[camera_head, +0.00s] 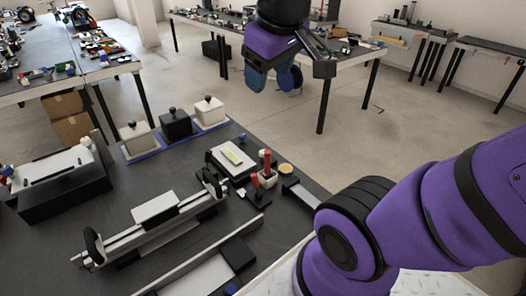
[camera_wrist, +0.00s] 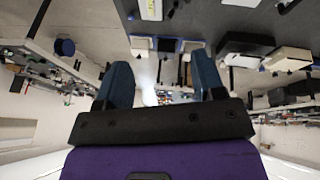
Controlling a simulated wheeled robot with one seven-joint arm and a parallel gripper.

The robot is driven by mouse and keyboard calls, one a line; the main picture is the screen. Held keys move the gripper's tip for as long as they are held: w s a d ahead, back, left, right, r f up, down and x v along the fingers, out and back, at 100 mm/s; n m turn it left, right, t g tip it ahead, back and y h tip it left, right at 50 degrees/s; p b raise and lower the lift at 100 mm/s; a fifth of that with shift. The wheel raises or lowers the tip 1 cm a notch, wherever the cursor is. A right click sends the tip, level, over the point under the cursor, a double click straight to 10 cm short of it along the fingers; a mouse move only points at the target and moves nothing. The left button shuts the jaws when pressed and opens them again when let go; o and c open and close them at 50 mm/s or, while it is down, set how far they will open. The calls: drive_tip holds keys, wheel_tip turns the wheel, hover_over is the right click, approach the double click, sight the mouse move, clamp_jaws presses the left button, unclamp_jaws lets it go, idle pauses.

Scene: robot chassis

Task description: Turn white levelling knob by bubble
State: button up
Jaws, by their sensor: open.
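A white block (camera_head: 230,160) with a yellow-green strip, perhaps the bubble level (camera_head: 232,156), lies on the dark workbench right of centre in the head view. Red upright pieces (camera_head: 267,165) and a small yellow round piece (camera_head: 286,169) stand to its right. I cannot single out a white levelling knob at this size. My gripper (camera_head: 273,78) hangs high above and beyond the bench's far edge. It is open and empty, with two blue fingers spread apart, also in the wrist view (camera_wrist: 163,75). It is well apart from the block.
Two white boxes (camera_head: 135,140) and a black box (camera_head: 176,126) with black knobs stand on a blue base at the bench's back. A long rail fixture (camera_head: 160,231) lies in front. Open floor (camera_head: 270,115) lies beyond the bench.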

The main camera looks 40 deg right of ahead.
drive_tip(key=w+d+f+n+g+h, duration=0.1)
drive_tip(key=w+d+f+n, duration=0.1)
drive_tip(key=w, duration=0.3)
drive_tip(key=w+d+f+n+g+h, duration=0.1)
drive_tip(key=w+d+f+n, duration=0.15)
drive_tip(key=w, duration=0.35)
drive_tip(key=n+g+y, duration=0.2)
drive_tip(key=n+y, duration=0.1)
drive_tip(key=n, duration=1.1)
hover_over(263, 152)
wheel_tip(263, 152, down, 31)
wheel_tip(263, 152, down, 10)
drive_tip(key=shift+w+d+f, duration=0.1)
drive_tip(key=shift+f, duration=0.1)
drive_tip(key=c, duration=0.9)
